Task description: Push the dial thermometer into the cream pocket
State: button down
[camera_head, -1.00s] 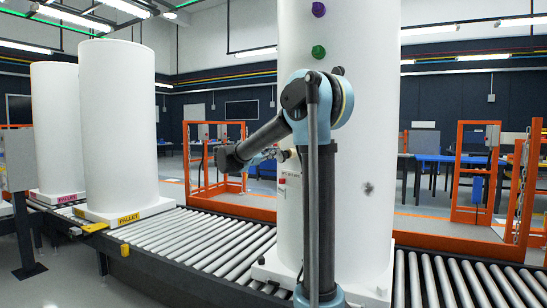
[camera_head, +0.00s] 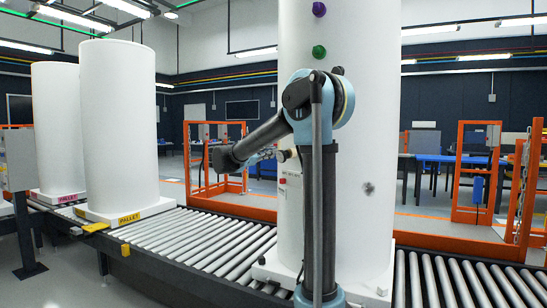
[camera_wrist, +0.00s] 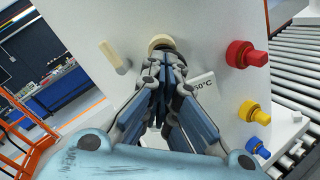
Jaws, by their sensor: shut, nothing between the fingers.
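My gripper (camera_wrist: 162,68) is shut and empty, its fingertips pointing at the white tank face. A round cream fitting (camera_wrist: 160,43), which looks like the cream pocket, sits just beyond the tips, partly covered by them. I cannot tell whether the tips touch it. A dial thermometer cannot be made out; the fingers hide part of that area. In the head view my gripper (camera_head: 270,154) is left of the tank's side, close to a small cream fitting (camera_head: 284,156).
Red (camera_wrist: 246,55), yellow (camera_wrist: 254,112) and blue (camera_wrist: 258,148) fittings stick out on the right. A cream bar (camera_wrist: 114,57) protrudes on the left. The large tank (camera_head: 365,120) stands on a roller conveyor (camera_head: 195,238). Orange frames (camera_head: 472,170) stand behind.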

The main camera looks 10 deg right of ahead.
jog(key=v, duration=1.2)
jog(key=s+d+f+m+g+y, duration=0.5)
jog(key=s+d+f+m+y, duration=0.1)
jog(key=s+d+f, duration=1.05)
jog(key=s+a+f+m+g+y, duration=0.1)
jog(key=s+a+f+m+y, duration=0.3)
jog(key=s+f+m+y, duration=0.5)
jog(key=s+f+m, duration=0.1)
jog(key=s+f, duration=1)
jog(key=f, duration=0.2)
jog(key=shift+s+f+g+y, duration=0.3)
jog(key=shift+s+g, duration=0.05)
jog(key=shift+g, duration=0.05)
jog(key=shift+w+f, duration=0.2)
jog(key=shift+w, duration=0.25)
